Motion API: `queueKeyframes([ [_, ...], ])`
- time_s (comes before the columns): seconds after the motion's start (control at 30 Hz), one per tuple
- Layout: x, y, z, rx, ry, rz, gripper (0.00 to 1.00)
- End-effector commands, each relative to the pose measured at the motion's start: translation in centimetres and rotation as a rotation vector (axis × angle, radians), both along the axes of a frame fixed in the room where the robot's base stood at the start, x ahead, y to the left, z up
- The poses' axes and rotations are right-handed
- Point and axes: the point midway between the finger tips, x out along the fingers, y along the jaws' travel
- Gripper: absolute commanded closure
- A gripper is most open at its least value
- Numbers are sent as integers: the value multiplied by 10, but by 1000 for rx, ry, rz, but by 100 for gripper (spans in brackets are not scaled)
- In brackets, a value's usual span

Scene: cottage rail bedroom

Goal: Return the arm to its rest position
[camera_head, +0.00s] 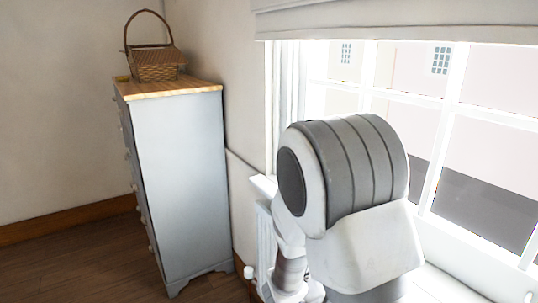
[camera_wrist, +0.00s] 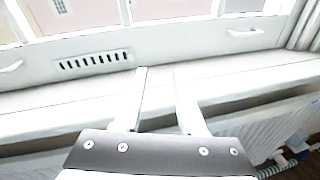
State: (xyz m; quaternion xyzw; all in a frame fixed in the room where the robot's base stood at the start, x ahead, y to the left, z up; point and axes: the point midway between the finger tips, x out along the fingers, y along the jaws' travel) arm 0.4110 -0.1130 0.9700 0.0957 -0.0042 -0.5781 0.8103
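My gripper (camera_wrist: 160,90) shows at the bottom of the wrist view. Its two pale fingers are apart, with nothing between them. It is over or in front of a white window sill (camera_wrist: 60,102); I cannot tell how close. In the head view my arm is bent in front of the window, and its large grey and white joint fills the right middle. The gripper is hidden in the head view.
A white radiator (camera_wrist: 245,122) is below the sill. A grey chest of drawers (camera_head: 185,180) stands left of my arm, with a wicker basket (camera_head: 155,66) on its wooden top. Wooden floor (camera_head: 75,262) is clear at left. A window (camera_head: 470,120) is behind my arm.

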Motion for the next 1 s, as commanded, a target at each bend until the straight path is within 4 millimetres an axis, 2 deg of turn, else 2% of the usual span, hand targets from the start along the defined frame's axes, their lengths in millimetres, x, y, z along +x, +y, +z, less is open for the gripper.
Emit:
queueKeyframes([
  [0.03, -13, -8, 18, 62, -45, -67, 60],
  [0.2, -61, -23, 45, 286, -188, -291, 60],
  [0.43, -115, -15, 69, 611, -400, -553, 60],
  [0.7, -153, 24, 100, 1018, -671, -801, 60],
  [1.0, -164, 80, 155, 1493, -977, -986, 60],
])
